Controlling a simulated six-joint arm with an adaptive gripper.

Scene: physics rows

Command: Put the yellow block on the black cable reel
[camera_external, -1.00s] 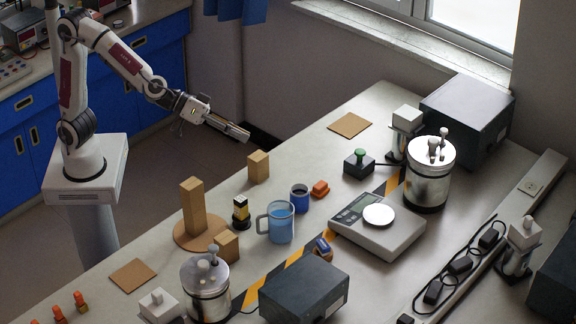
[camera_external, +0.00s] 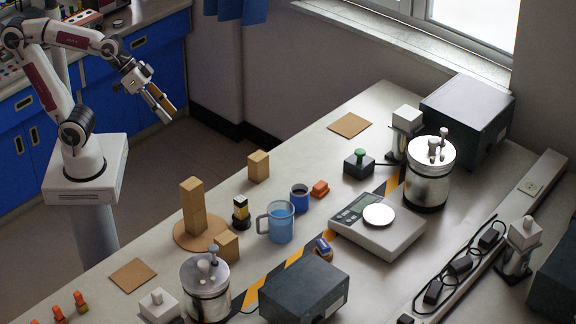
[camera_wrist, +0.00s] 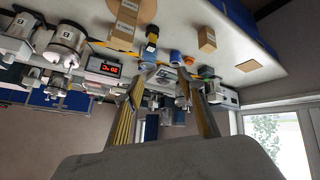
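A small upright stack (camera_external: 241,213) stands on the table between the wooden blocks and the blue mug. Its bottom is a black round piece that looks like the cable reel (camera_external: 241,224). A yellow block (camera_external: 241,211) appears to rest on it, with a dark part and pale top above. The yellow block also shows in the wrist view (camera_wrist: 150,46), where the table appears upside down. My gripper (camera_external: 163,105) is off the table's far left side, well away from the stack. In the wrist view my gripper (camera_wrist: 159,78) has its fingers apart with nothing held between them.
A tall wooden stack (camera_external: 193,207) on a round board, a loose wooden block (camera_external: 258,166), a blue mug (camera_external: 281,222) and a small blue cup (camera_external: 299,198) surround the yellow block. A metal canister (camera_external: 206,290) stands nearer the front. Air around my gripper is clear.

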